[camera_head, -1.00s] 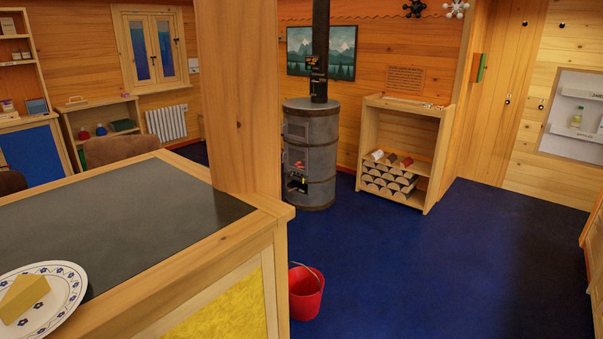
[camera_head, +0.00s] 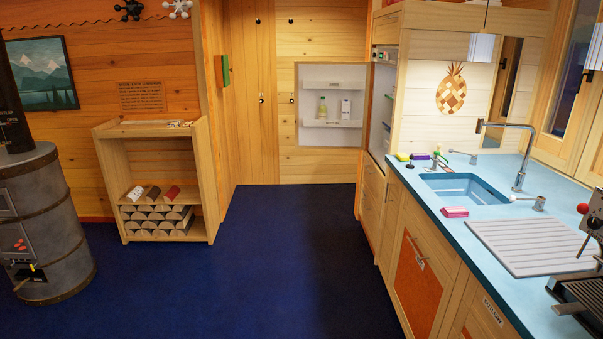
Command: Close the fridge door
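The fridge door (camera_head: 333,77) stands wide open at the far end of the room. Its white inner side faces me, with shelves holding a bottle (camera_head: 322,107) and a carton (camera_head: 346,109). The fridge (camera_head: 382,103) is built into the tall wooden cabinet at the end of the counter, right of the door. Its opening shows only as a narrow slanted strip. Neither of my grippers is in view.
A blue counter (camera_head: 437,215) with a sink (camera_head: 464,188) runs along the right. A log shelf (camera_head: 208,185) and a stove (camera_head: 45,222) stand on the left. The dark blue floor (camera_head: 290,250) between them is clear up to the door.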

